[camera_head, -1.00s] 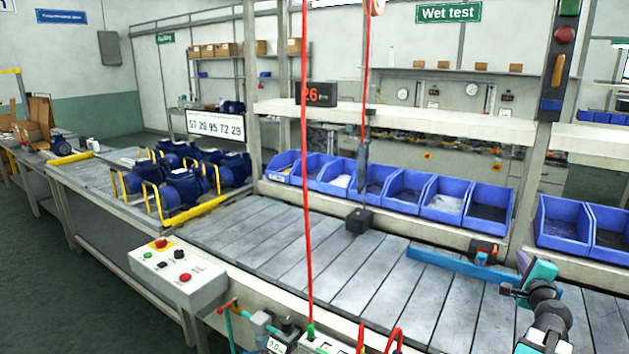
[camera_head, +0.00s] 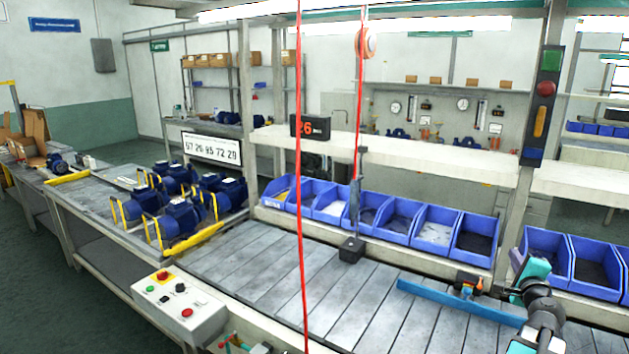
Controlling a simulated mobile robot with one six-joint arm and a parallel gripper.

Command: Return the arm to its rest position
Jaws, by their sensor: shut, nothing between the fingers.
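My gripper (camera_head: 519,275) is at the right, above the slatted conveyor bench. It has teal and dark parts, and my arm runs down from it to the bottom edge. Its fingers are small and partly hidden at this angle; they are shut and I see nothing held in them. A blue bar (camera_head: 455,302) lies on the bench just left of my gripper.
Blue bins (camera_head: 435,236) line the back of the bench. A hanging tool (camera_head: 354,207) is above a dark block (camera_head: 351,250). A red cable (camera_head: 300,180) crosses the view. Blue pumps (camera_head: 180,221) and a button box (camera_head: 178,303) are left. The middle slats are clear.

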